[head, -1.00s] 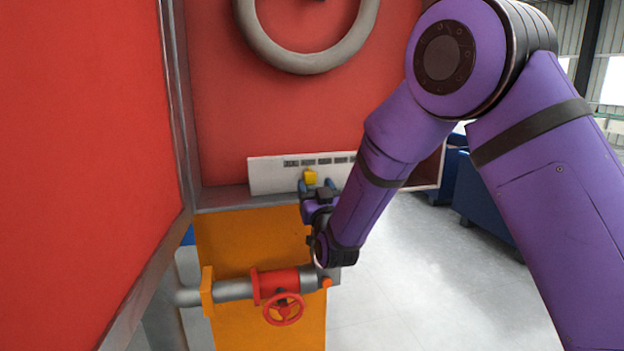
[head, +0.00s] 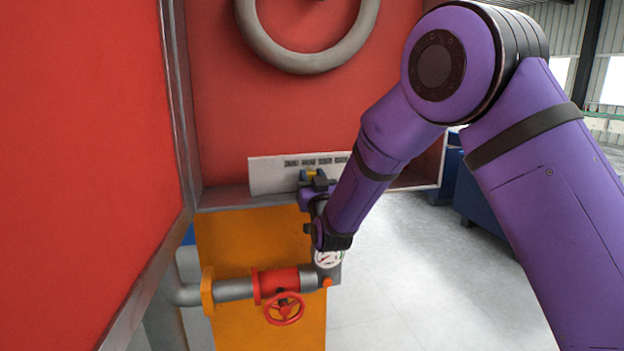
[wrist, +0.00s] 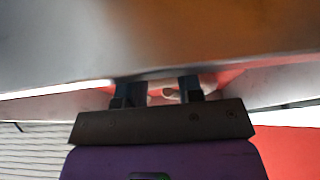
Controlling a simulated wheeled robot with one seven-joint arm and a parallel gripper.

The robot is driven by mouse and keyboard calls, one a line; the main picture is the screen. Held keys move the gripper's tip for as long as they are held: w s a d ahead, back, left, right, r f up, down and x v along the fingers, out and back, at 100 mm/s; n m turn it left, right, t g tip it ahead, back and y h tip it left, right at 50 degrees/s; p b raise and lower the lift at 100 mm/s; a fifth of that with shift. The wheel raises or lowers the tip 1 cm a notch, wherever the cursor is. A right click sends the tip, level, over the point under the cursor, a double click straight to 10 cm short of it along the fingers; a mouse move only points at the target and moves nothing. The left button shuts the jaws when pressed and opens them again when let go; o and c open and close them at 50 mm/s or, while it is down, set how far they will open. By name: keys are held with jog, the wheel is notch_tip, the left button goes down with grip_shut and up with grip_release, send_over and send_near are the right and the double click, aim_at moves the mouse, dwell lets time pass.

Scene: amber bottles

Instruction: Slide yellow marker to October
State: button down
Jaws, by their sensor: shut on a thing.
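A white board (head: 268,176) with a row of small dark month labels (head: 315,161) leans at the back of the red cabinet; the label text is too small to read. The yellow marker (head: 312,173) is at the board, below the labels, mostly hidden by my gripper. My gripper (head: 313,181) is at the marker and shut on it. In the wrist view my gripper's two blue fingers (wrist: 160,91) point at a pale surface, and the marker cannot be made out between them.
A red cabinet wall (head: 80,150) stands close on the left. A grey ring-shaped pipe (head: 305,68) hangs above the board. Below are an orange panel (head: 240,240), a grey pipe (head: 235,291) and a red valve wheel (head: 284,309).

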jog(key=d, duration=0.3)
jog(key=w+d, duration=0.1)
jog(key=d, duration=0.1)
jog(key=w+d, duration=0.1)
jog(key=d, duration=0.2)
jog(key=shift+w+d, duration=0.25)
jog(key=shift+d, duration=0.05)
jog(key=c, duration=0.8)
grip_release()
jog(key=shift+o, duration=0.2)
jog(key=v, duration=1.1)
jog(key=shift+w, duration=0.1)
